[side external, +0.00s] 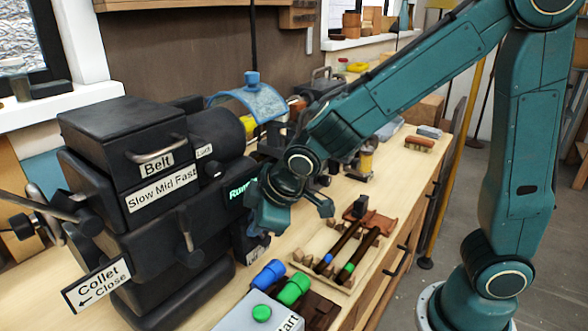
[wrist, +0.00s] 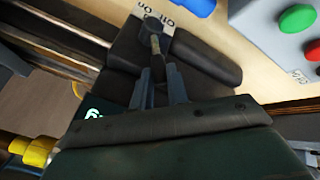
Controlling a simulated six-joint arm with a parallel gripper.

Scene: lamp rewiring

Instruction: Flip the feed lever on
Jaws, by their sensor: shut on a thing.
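The feed lever (wrist: 153,38) is a short grey lever with a rounded end, on a dark block beside a small white label (wrist: 168,14) reading "Off" and "On" in the wrist view. My gripper (wrist: 158,78) has its two fingers closed on the lever's lower part. In the side view my gripper (side external: 268,222) is at the right end of the black lathe (side external: 185,215), low by its front, and hides the lever. I cannot tell for certain whether the lever points to Off or On.
A grey control box (side external: 262,318) with a green button and a "Start" label stands in front. Blue (side external: 268,275) and green (side external: 294,288) cylinders lie near it. A wooden rack (side external: 335,262) with dark rods is to the right. A green "Running" sign glows, partly hidden.

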